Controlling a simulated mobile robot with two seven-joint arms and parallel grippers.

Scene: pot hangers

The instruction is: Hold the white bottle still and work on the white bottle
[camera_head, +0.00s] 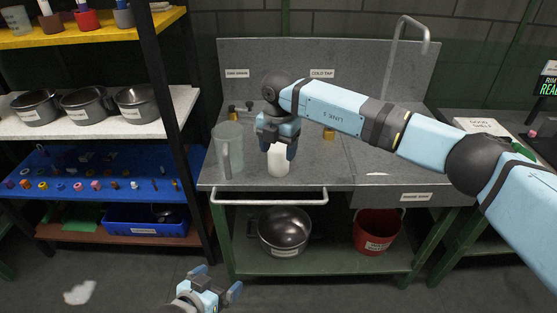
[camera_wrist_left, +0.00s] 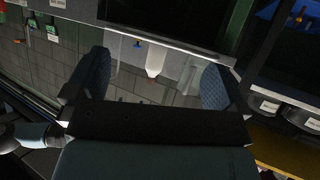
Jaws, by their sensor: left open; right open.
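The white bottle (camera_head: 278,162) stands upright near the front edge of the grey worktop, to the right of a clear jug (camera_head: 229,150). My right gripper (camera_head: 278,148) is over it from above, open, with a finger on each side of its upper part. The gripper hides the bottle's top, and I cannot tell whether the fingers touch it. My left gripper (camera_head: 217,281) is open and empty, low in front of the bench. In the left wrist view, the white bottle (camera_wrist_left: 155,62) shows upside down, beyond and apart from the open left fingers (camera_wrist_left: 155,80).
A rail (camera_head: 268,202) runs along the bench front. Below it, a metal pot (camera_head: 284,231) and a red bucket (camera_head: 377,232) stand on the lower shelf (camera_head: 330,262). A shelf rack with pots (camera_head: 84,104) stands at left. A tap (camera_head: 400,50) rises behind my right arm.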

